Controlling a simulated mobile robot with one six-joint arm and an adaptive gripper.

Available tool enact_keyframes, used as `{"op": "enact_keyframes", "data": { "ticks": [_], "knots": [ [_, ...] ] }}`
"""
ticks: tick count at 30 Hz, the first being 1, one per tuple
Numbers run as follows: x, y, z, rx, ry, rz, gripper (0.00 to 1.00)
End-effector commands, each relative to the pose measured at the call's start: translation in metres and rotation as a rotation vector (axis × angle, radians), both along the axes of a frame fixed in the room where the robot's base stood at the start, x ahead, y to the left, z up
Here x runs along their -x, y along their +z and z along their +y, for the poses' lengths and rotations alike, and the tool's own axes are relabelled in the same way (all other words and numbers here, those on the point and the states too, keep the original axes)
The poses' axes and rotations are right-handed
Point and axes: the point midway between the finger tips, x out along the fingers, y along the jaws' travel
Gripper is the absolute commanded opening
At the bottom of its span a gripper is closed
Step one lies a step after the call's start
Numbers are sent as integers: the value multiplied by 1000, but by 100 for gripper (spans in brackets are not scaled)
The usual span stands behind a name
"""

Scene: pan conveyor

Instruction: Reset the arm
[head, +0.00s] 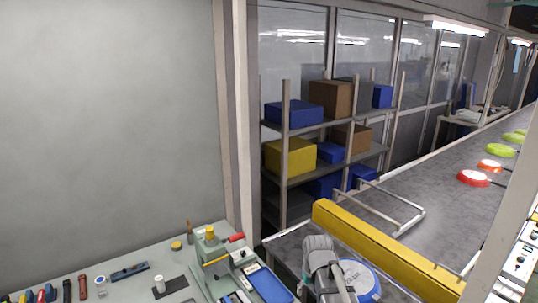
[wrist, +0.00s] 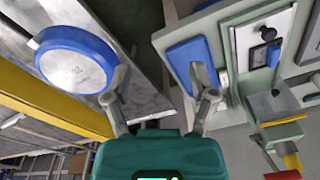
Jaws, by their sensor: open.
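My gripper (wrist: 160,88) is open and empty in the wrist view, its two grey fingers spread apart. A round blue pan (wrist: 72,62) with a pale centre lies to the left of the fingers. The left finger overlaps the pan's right edge in the picture; I cannot tell whether they touch. In the head view, the same blue pan (head: 368,274) shows at the bottom, at the near end of the conveyor (head: 400,190). My grey arm partly hides it, and the fingertips are hard to make out there.
A yellow beam (head: 385,255) crosses the conveyor, with a metal frame (head: 400,215) behind it. Red and green pans (head: 473,178) lie farther along the belt. A workbench (head: 120,285) at lower left holds tools, a press fixture (head: 215,255) and a blue tray (head: 270,284). Shelves (head: 330,120) hold several boxes.

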Motion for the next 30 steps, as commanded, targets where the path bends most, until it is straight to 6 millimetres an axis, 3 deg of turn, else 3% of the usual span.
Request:
{"op": "enact_keyframes", "data": {
  "ticks": [1,3,9,30],
  "knots": [
    [28,0,-10,8,-33,15,73],
    [51,0,-20,19,-79,36,73],
    [89,-1,-36,40,-160,75,73],
    [91,-1,-38,42,-171,80,73]
  ]
}}
